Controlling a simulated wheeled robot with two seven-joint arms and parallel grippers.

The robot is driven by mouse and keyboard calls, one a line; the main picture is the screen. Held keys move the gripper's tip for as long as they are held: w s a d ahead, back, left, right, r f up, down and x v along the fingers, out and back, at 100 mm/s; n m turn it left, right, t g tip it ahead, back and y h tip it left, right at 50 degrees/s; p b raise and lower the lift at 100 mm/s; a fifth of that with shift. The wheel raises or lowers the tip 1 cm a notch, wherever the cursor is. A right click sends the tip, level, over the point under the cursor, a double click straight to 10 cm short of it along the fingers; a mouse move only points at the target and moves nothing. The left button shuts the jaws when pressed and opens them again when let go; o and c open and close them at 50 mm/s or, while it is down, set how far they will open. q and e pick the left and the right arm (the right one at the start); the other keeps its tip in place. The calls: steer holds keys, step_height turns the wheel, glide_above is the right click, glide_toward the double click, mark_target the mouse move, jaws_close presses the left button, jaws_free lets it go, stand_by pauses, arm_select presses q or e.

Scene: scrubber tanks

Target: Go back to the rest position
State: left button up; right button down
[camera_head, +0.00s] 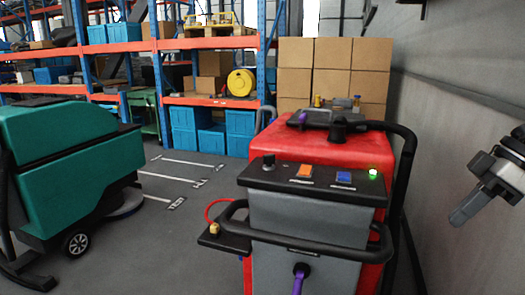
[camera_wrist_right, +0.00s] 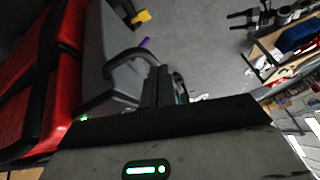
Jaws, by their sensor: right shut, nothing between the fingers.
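My right gripper (camera_head: 458,215) is at the right edge of the head view, in the air beside the grey wall. It is shut and empty, and apart from the red scrubber machine (camera_head: 330,150). In the right wrist view the closed fingers (camera_wrist_right: 158,82) point away over the floor, with the red and grey machine body (camera_wrist_right: 105,55) to their left. My left gripper is not in the head view. The machine has a dark control panel (camera_head: 310,183) with an orange and a blue button and a lit green light (camera_head: 373,174).
A teal scrubber (camera_head: 60,150) stands at the left. Behind are orange and blue shelves with blue bins (camera_head: 190,128), and stacked cardboard boxes (camera_head: 335,65). A plain grey wall (camera_head: 450,140) runs along the right. Open floor (camera_head: 150,240) lies between the two machines.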

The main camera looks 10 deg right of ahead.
steer(key=w+a+f+m+t+y, duration=0.25)
steer(key=w+a+f+y, duration=0.25)
steer(key=a+f+y, duration=0.45)
steer(key=w+d+r+t+h, duration=0.7)
steer(key=w+d+t, duration=0.4)
steer(key=t, duration=0.4)
steer(key=w+d+f+m+h, duration=0.1)
steer(key=d+h, duration=0.5)
steer(key=h, duration=0.2)
steer(key=d+f+g+h, duration=0.4)
steer(key=d+f+h, duration=0.1)
steer(key=d+h, duration=0.15)
steer(key=s+a+f+g+y, duration=0.1)
steer(key=s+a+f+y, duration=0.2)
steer(key=a+f, duration=0.6)
steer(key=s+a+f+g+y, duration=0.1)
steer(key=s+a+f+y, duration=0.1)
steer(key=s+a+f, duration=0.6)
steer(key=s+a+f+g+y, duration=0.2)
steer(key=s+a+f, duration=0.3)
steer(key=a+f, duration=0.5)
steer(key=s+a+f+m+g+y, duration=0.1)
steer(key=s+a+f+m+y, duration=0.1)
steer(key=s+a, duration=0.9)
steer(key=shift+s+a+m, duration=0.4)
steer(key=shift+a+m, duration=0.15)
steer(key=shift+a, duration=0.35)
